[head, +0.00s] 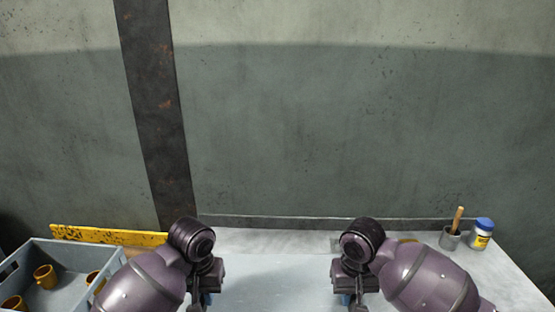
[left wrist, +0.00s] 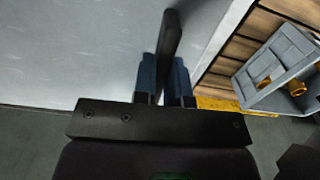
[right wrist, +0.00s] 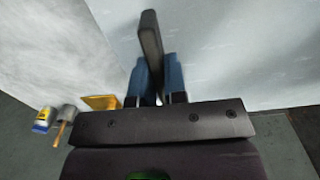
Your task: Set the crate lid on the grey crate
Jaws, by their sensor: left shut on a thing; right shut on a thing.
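The crate lid (head: 272,290) is a pale blue-grey panel, partly cut off by the bottom of the head view; it also fills much of the left wrist view (left wrist: 75,50) and the right wrist view (right wrist: 230,50). My left gripper (left wrist: 165,80) is shut on a dark upright handle bar at the lid's left side. My right gripper (right wrist: 157,80) is shut on a similar bar at its right side. I cannot tell whether the lid touches the surface below. The grey crate (head: 75,252) is open-topped, left of my left gripper, with several yellow mugs (head: 45,276) inside.
A yellow speckled bar (head: 110,235) lies behind the crate. Wooden planks (left wrist: 236,52) show between the lid and crate. A grey cup with a brush (head: 450,238) and a blue-capped jar (head: 481,234) stand at right. A wall closes off the back.

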